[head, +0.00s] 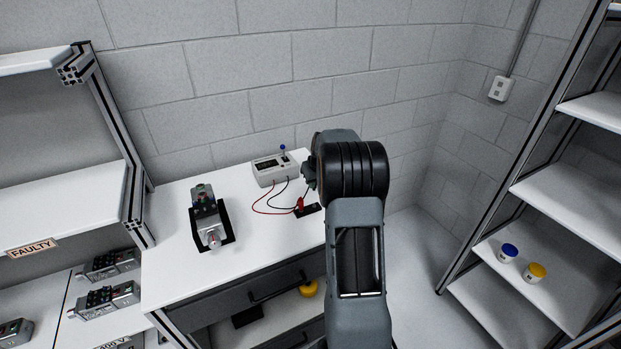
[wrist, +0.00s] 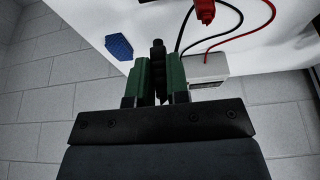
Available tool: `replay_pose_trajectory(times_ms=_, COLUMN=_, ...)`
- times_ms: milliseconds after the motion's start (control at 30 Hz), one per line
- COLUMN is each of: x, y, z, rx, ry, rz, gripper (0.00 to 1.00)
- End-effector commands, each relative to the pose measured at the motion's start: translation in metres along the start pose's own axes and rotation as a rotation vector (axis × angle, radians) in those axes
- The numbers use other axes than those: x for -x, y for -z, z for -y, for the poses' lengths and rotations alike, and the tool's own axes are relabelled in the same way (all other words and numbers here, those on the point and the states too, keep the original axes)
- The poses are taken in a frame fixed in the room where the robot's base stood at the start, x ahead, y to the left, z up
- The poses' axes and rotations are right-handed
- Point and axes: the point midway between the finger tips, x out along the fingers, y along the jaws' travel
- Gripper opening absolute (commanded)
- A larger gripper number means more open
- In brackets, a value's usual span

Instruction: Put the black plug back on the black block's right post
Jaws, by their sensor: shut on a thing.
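The black block (head: 315,208) lies on the white table, left of my arm. The red plug (head: 300,203) stands on its left part; the red plug also shows at the top of the wrist view (wrist: 205,10). My gripper (head: 309,180) is mostly hidden by my arm in the head view. In the wrist view, my gripper's green fingers (wrist: 160,75) are shut on the black plug (wrist: 158,55), which sits upright between them. The block's right post is not clearly visible in either view, and the gap between plug and block cannot be told.
A white meter (head: 275,168) with red and black leads stands behind the block, and also shows in the wrist view (wrist: 208,70). A servo unit in a black cradle (head: 228,236) is to the left. A blue ribbed piece (wrist: 119,46) shows left of my fingers.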

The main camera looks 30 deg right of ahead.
Motion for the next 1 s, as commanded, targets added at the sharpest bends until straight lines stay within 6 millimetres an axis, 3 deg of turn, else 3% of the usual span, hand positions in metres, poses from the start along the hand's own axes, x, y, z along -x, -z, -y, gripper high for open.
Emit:
replay_pose_trajectory(times_ms=367, x=-0.015, y=-0.005, z=0.001, rx=0.001, ry=0.0, rz=0.001, gripper=0.0)
replay_pose_trajectory(times_ms=1000, x=-0.058, y=-0.021, z=0.002, rx=0.003, ry=0.001, rz=0.0, gripper=0.0)
